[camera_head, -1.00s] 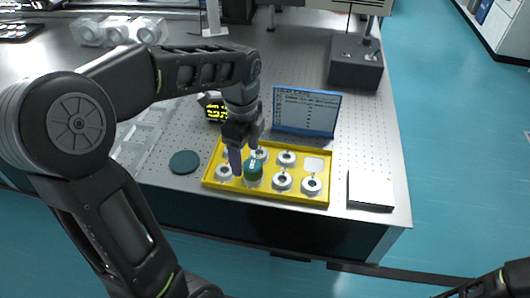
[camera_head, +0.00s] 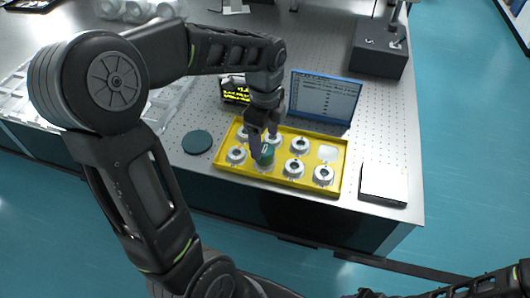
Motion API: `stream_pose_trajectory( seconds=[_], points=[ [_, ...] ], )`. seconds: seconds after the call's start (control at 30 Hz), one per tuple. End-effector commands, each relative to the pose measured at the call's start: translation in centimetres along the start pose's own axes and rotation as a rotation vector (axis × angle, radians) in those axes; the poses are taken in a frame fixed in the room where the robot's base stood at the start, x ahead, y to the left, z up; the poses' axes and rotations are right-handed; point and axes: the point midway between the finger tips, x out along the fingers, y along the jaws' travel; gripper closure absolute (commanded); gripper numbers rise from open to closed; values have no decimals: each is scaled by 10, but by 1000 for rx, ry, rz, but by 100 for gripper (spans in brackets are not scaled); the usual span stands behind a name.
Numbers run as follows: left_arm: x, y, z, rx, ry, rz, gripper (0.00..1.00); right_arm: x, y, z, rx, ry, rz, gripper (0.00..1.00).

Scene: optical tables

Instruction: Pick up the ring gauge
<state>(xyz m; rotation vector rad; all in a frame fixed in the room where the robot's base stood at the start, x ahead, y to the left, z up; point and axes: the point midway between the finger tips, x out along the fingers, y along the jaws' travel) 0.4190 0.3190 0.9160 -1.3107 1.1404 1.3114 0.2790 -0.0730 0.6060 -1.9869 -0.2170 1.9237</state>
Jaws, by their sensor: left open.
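A yellow tray (camera_head: 338,185) holds several pale ring gauges with dark centres, set in rows. Ring gauges in the front row (camera_head: 293,167) and at its right end (camera_head: 323,175) show clearly, as does one in the back row (camera_head: 300,145). The gripper partly hides the back-left rings. My right gripper is not in view.
A blue-framed panel (camera_head: 325,97) and a display with yellow digits (camera_head: 235,90) stand behind the tray. A dark green disc (camera_head: 197,142) lies left; a white-topped block (camera_head: 384,183) sits right, near the table's edge. A dark box (camera_head: 380,50) stands at the back right.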

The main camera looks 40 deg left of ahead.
Motion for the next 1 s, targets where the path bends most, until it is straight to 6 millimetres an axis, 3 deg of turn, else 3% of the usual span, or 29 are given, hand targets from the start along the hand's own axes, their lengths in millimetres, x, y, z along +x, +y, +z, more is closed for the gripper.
stream_pose_trajectory(
  seconds=[0.17,0.53,1.0],
  points=[
    [4,0,0,0,0,2,26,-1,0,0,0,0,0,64],
    [50,-4,1,-1,0,1,26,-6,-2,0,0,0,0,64],
    [52,-4,1,0,0,0,26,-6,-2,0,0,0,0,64]
  ],
)
